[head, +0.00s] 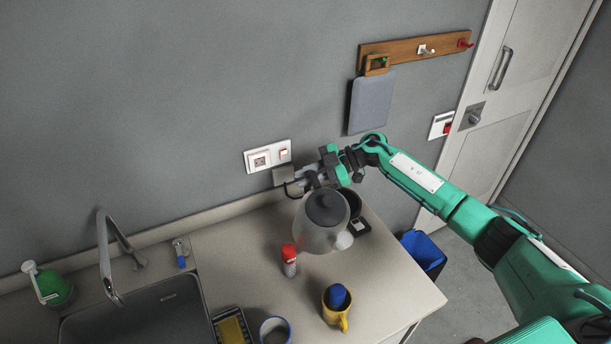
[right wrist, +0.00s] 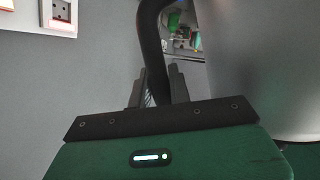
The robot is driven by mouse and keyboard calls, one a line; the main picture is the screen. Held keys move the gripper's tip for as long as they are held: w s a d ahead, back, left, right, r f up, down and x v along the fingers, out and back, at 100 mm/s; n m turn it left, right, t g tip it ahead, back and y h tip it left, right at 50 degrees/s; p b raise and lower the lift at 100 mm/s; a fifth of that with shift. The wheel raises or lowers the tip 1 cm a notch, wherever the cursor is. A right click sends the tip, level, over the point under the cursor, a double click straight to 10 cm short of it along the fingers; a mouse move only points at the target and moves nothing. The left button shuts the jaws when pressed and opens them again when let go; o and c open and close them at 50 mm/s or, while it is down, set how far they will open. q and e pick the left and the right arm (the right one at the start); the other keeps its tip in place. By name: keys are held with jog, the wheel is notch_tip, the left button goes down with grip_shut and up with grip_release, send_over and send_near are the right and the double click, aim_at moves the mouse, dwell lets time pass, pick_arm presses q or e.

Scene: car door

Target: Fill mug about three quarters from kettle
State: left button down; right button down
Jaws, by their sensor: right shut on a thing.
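The pale grey kettle (head: 318,236) with a dark lid is over the back right of the counter, its whitish spout towards the front right. My right gripper (head: 318,180) is shut on its black handle, behind the kettle body. In the right wrist view the handle (right wrist: 152,45) passes between my fingers (right wrist: 157,88), and the kettle body (right wrist: 255,60) fills the right side. A yellow mug (head: 329,314) stands near the counter's front with a blue object in it. Another mug (head: 263,329), pale with a blue rim, is partly cut off. My left gripper is not in view.
A black base (head: 361,226) shows behind the kettle's right side. A red-capped shaker (head: 289,262) stands just left of the kettle. The sink (head: 150,318), faucet (head: 104,255) and a yellow sponge (head: 231,331) are left. A wall socket (head: 259,160) is behind.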

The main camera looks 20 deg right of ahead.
aim_at(313, 182)
jog(key=shift+s+r+n, duration=0.4)
jog(key=shift+s+r, duration=0.35)
jog(key=shift+s, duration=0.05)
jog(key=shift+s+r+n+t, duration=0.3)
jog(key=shift+s+t, duration=0.15)
jog(key=shift+t, duration=0.05)
jog(key=shift+s+f+n+t+b, duration=0.1)
jog(key=shift+s+n+t+b, duration=0.45)
jog(key=shift+b, duration=1.5)
jog(key=shift+s+n+y+b, duration=0.3)
jog(key=shift+s+n+b, duration=0.4)
jog(key=shift+b, duration=0.7)
jog(key=shift+s+r, duration=0.15)
jog(key=shift+r, duration=0.1)
jog(key=shift+s+r+n+t, duration=0.35)
jog(key=shift+s+t, duration=0.1)
jog(key=shift+s, duration=0.35)
dwell(2.2)
